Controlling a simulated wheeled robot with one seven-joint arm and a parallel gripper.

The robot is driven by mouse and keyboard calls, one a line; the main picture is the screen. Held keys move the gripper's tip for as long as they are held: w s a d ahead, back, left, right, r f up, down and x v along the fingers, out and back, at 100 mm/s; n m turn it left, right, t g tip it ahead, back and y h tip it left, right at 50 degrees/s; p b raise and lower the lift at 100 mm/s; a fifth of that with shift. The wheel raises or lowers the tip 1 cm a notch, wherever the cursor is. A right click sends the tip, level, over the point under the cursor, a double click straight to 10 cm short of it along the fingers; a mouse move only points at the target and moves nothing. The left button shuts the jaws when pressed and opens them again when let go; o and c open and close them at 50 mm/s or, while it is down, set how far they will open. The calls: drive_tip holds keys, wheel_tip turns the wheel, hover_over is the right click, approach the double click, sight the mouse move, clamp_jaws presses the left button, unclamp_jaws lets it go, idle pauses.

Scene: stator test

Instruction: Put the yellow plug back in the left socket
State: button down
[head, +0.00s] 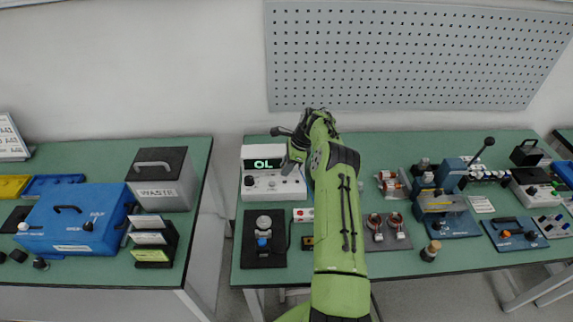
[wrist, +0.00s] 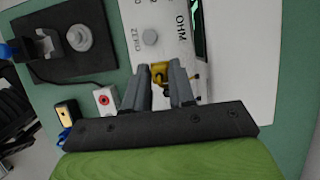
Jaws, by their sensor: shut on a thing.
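The yellow plug (wrist: 158,71) shows between my fingertips in the wrist view. My gripper (wrist: 161,80) is shut on it, close over the front face of the white ohm meter (wrist: 150,18). In the head view my gripper (head: 288,168) is at the right part of the meter (head: 259,194), whose display (head: 264,163) reads OL. The fingers and plug hide the face beneath, so I cannot tell which socket is there or whether the plug touches it.
A black stand (head: 263,250) with a grey knob is in front of the meter. A small white block with a red socket (wrist: 104,98) and a dark cable lie close by. Copper coils (head: 385,235) stand right of my arm. The blue toolbox (head: 75,235) is on the left table.

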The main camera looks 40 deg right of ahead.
drive_tip(key=shift+f+b, duration=0.5)
drive_tip(key=shift+f, duration=0.6)
drive_tip(key=shift+f+b, duration=0.65)
drive_tip(key=shift+b, duration=0.2)
idle(0.3)
drive_tip(key=shift+f, duration=0.15)
drive_tip(key=shift+f+b, duration=0.1)
drive_tip(key=shift+b, duration=0.2)
drive_tip(key=shift+f+b, duration=0.25)
drive_tip(key=shift+b, duration=0.05)
drive_tip(key=c, duration=0.9)
unclamp_jaws()
drive_tip(key=shift+o, duration=0.2)
drive_tip(key=p+v, duration=0.3)
drive_tip(key=v, duration=1.3)
